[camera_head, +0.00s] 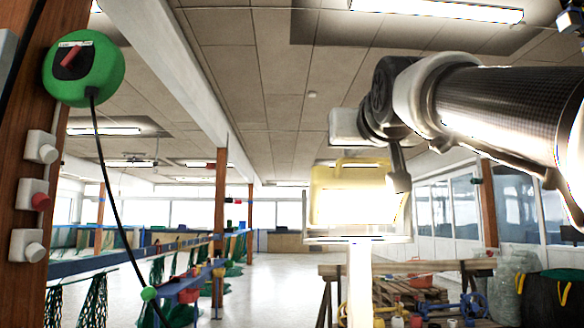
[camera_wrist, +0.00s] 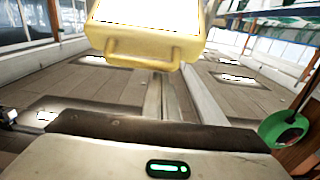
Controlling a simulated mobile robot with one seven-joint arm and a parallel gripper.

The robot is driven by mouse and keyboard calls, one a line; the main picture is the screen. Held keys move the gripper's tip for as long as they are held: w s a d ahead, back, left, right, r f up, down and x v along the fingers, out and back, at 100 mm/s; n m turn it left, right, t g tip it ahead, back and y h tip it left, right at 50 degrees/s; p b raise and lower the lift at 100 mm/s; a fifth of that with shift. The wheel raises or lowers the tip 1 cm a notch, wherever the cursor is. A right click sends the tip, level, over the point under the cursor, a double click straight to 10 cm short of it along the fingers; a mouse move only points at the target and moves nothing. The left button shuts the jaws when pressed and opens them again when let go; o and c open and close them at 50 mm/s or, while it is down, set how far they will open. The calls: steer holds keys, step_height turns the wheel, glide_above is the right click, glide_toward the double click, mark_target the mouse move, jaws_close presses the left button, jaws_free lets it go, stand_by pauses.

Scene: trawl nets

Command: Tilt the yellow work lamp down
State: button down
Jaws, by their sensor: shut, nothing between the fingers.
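The yellow work lamp (camera_head: 345,195) stands right of centre in the head view, its handle on top and its face glowing white toward me. Its head looks roughly upright above a pale stand (camera_head: 360,280). The lamp's yellow housing and handle (camera_wrist: 140,40) also show at the top of the wrist view. My gripper (camera_head: 400,182) is shut and empty, pointing down at the lamp's right edge. Whether it touches the lamp I cannot tell. The fingertips are hard to make out in the wrist view.
A black cable hangs from the box. A wooden bench (camera_head: 405,267) and pallets stand at lower right. The middle floor is clear.

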steer(key=shift+w+f, duration=0.25)
steer(key=shift+f, duration=0.45)
step_height(320, 180, up, 5)
steer(key=p, duration=0.4)
steer(key=s+f+b, duration=0.1)
steer(key=s+f, duration=0.1)
steer(key=s, duration=0.7)
steer(key=shift+s, duration=0.4)
steer(key=s+f+g, duration=0.3)
steer(key=f+g, duration=0.2)
steer(key=f, duration=1.4)
steer(key=s+f+g, duration=0.3)
steer(key=f+g, duration=0.1)
steer(key=f, duration=1.5)
steer(key=s+f+g, duration=0.4)
steer(key=s+f, duration=0.4)
steer(key=f, duration=0.5)
step_height(320, 180, up, 22)
steer(key=p, duration=2.2)
steer(key=shift+d+f, duration=0.2)
steer(key=shift+d, duration=0.1)
